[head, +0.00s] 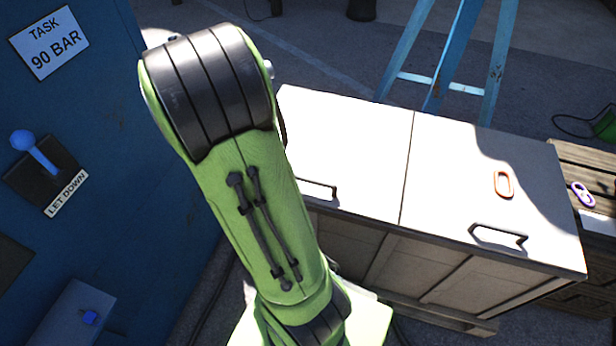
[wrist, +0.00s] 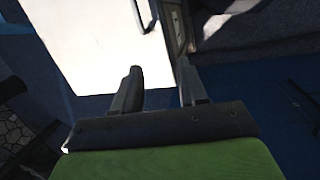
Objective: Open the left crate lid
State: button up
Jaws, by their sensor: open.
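The crate's left lid (head: 345,140) is pale and lies flat and closed, with a dark bar handle (head: 318,188) near its front edge. My green arm covers its left part in the head view. The right lid (head: 470,180) beside it is also closed, with its own dark handle (head: 498,236). In the wrist view my gripper (wrist: 161,88) is open, with nothing between its fingers. A bright white panel (wrist: 95,45), apparently a lid, lies beyond the fingers, with a dark handle-like bar at its upper right edge. The gripper itself is hidden in the head view.
An orange ring (head: 504,185) lies on the right lid. A purple ring-shaped item (head: 582,194) lies on a wooden crate (head: 590,160) at the right. A blue ladder-like stand (head: 445,60) is behind. A blue cabinet (head: 110,180) with a lever (head: 35,152) stands at the left.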

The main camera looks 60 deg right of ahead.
jog(key=s+d+f+g, duration=0.3)
jog(key=d+f, duration=0.4)
jog(key=d, duration=0.1)
jog(key=b, duration=0.6)
send_near(312, 180)
jog(key=shift+n, duration=0.4)
jog(key=x, duration=0.8)
jog(key=shift+s+f, duration=0.1)
grip_shut()
